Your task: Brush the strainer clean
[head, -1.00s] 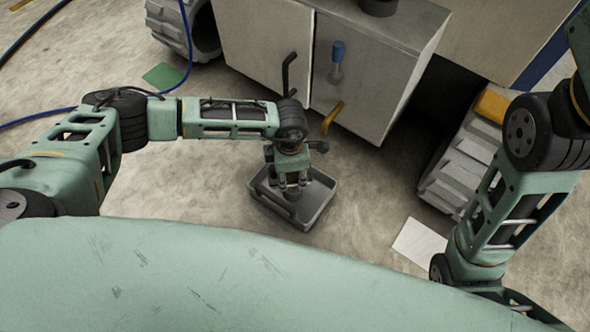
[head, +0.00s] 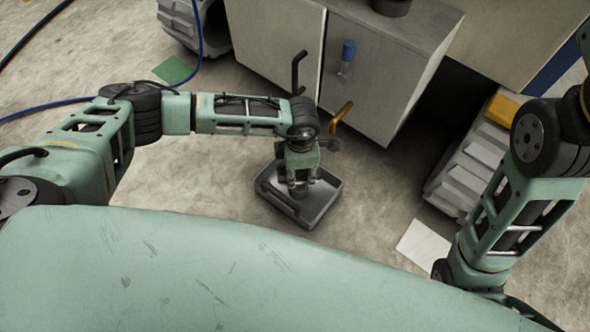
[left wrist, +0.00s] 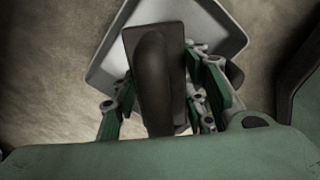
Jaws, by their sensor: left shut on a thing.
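My left gripper (head: 299,186) reaches down over a grey, shallow tray (head: 318,212) on the floor. In the left wrist view its green fingers (left wrist: 166,84) stand on both sides of a dark brown block with a rounded ridge (left wrist: 153,62), and they are shut on it. It may be a brush; its bristles do not show. Behind the block the tray's pale rim (left wrist: 226,22) shows. Whether the block touches the tray, I cannot tell. A dark bar (head: 278,197) shows at the tray's left side. I cannot make out a strainer. My right gripper is out of view.
A white sheet (head: 420,244) lies right on the floor. A blue cable (head: 60,104) runs at left.

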